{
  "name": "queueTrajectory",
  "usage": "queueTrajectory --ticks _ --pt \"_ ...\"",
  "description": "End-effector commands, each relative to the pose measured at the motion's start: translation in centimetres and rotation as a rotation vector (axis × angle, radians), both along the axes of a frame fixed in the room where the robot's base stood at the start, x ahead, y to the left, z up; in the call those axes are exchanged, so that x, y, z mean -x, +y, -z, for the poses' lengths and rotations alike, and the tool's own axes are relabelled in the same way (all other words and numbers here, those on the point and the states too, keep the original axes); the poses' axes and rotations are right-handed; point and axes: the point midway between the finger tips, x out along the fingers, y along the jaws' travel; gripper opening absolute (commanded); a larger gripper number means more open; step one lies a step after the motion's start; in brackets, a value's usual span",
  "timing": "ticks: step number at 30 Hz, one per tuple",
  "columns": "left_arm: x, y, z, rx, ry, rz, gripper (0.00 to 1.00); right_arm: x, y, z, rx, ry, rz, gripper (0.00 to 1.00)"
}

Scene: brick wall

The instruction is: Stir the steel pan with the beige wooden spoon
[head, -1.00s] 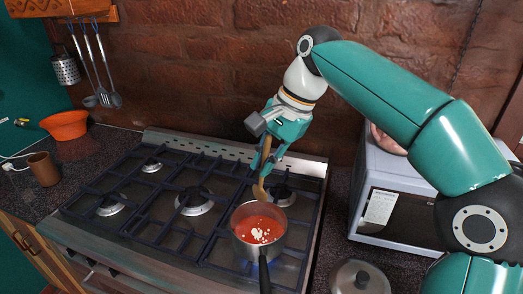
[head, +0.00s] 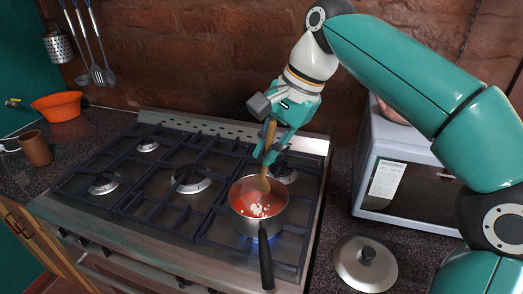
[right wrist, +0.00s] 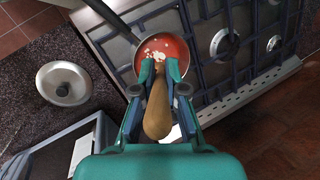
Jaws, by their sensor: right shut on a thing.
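The steel pan (head: 246,222) stands on the front right burner of the stove, with blue flame under it. It holds red sauce with several white bits, and its dark handle points to the front. My right gripper (head: 268,155) is shut on the beige wooden spoon (head: 264,182), above the back of the pan. The spoon's lower end reaches the sauce near the back rim. In the right wrist view, the spoon (right wrist: 157,115) lies between the fingers and the pan (right wrist: 205,72) is beyond them; the spoon's far end is hidden there. My left gripper is not in view.
A metal lid (head: 366,263) lies on the counter right of the stove. A microwave (head: 400,185) stands behind it. The other burners (head: 190,181) are empty. An orange bowl (head: 57,106) and brown cup (head: 36,149) are at the left. The brick wall is close behind.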

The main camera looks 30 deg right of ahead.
Motion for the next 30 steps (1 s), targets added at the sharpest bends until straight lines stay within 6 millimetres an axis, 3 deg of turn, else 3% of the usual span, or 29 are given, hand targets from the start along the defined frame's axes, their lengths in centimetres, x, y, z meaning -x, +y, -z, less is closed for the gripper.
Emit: queueTrajectory --ticks 5,30 --pt "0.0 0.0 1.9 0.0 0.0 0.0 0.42 0.7 0.2 1.3 0.0 -0.001 -0.002 0.0" --pt "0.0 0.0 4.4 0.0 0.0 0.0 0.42 -1.8 -0.7 7.3 -0.001 0.002 0.0 0.0"
